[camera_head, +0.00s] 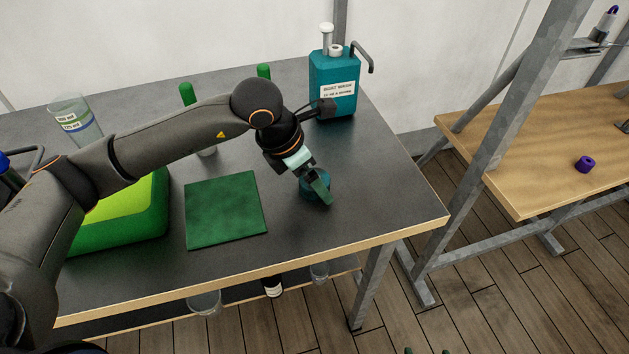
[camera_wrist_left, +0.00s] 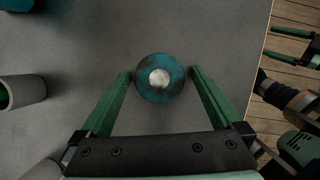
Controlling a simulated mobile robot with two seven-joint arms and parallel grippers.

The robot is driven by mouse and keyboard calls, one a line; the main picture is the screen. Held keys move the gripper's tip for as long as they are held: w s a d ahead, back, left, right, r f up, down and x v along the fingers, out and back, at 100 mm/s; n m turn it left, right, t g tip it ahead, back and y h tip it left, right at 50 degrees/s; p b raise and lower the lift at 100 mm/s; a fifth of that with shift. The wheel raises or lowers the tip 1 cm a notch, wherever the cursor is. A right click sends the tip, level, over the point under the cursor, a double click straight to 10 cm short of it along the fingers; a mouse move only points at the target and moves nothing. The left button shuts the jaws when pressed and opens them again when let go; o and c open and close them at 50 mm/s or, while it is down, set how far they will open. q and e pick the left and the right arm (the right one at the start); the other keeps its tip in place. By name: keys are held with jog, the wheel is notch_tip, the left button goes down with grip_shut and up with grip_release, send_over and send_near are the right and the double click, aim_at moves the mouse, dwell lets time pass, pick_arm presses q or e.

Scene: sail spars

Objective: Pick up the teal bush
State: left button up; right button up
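The teal bush (camera_head: 308,187) is a short round piece standing on the dark table, partly hidden by my left gripper (camera_head: 318,193). In the left wrist view the bush (camera_wrist_left: 174,87) is a mottled teal disc with a pale round centre. It lies between the tips of my left gripper's green fingers (camera_wrist_left: 160,74), with a small gap on each side. My left gripper is open and empty.
A green mat (camera_head: 226,210) lies left of the bush. A teal bottle (camera_head: 334,85) stands behind it, with green-topped items (camera_head: 187,94) and a beaker (camera_head: 75,122) further left. The table's front edge is near. A purple ring (camera_head: 585,164) lies on the wooden bench.

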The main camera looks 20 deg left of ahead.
pick_arm(q)
jog(key=c, duration=1.3)
jog(key=shift+r, duration=0.1)
jog(key=shift+c, duration=0.2)
